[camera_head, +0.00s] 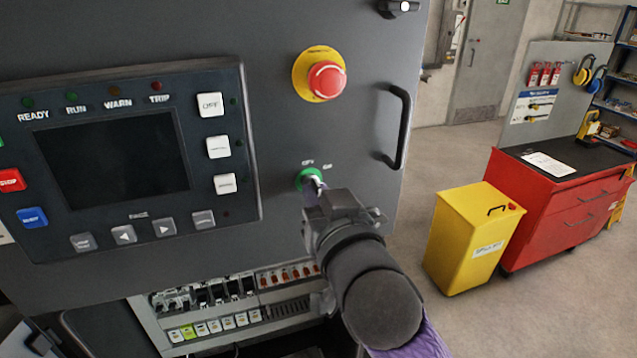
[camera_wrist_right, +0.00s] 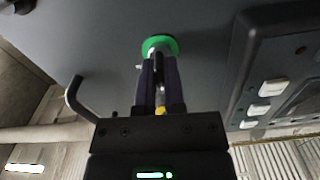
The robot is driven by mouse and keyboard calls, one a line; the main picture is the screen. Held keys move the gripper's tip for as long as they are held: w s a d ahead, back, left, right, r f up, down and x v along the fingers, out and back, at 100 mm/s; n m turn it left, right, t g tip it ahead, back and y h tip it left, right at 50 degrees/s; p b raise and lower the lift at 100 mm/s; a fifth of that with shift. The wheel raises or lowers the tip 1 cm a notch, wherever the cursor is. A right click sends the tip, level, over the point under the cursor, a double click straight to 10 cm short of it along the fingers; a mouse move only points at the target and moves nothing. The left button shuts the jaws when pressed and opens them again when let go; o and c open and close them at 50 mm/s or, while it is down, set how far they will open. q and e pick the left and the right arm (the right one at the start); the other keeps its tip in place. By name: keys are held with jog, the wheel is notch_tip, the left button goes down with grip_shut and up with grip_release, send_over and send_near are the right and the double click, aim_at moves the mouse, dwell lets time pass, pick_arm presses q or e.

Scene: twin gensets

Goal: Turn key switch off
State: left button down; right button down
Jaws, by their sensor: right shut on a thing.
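The key switch (camera_head: 308,178) is on the dark grey panel below the red emergency stop button. It has a green ring and small labels above it that look like OFF and ON. My right gripper (camera_head: 315,187) is at the switch, shut on its key. In the right wrist view the green ring of the key switch (camera_wrist_right: 160,43) lies straight ahead of the two fingers of my right gripper (camera_wrist_right: 159,75), which close around the key. The fingers hide most of the key, so its exact angle cannot be told. My left gripper is not in view.
The red emergency stop button (camera_head: 326,80) sits above the switch. A black door handle (camera_head: 398,127) stands out to the right. A control unit with a dark screen (camera_head: 112,160) is on the left. A yellow bin (camera_head: 470,240) and a red cabinet (camera_head: 555,205) stand further right.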

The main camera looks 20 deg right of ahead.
jog(key=shift+n+p, duration=0.3)
jog(key=shift+n, duration=0.2)
dwell(0.3)
jog(key=c, duration=0.7)
grip_release()
jog(key=shift+s, duration=0.1)
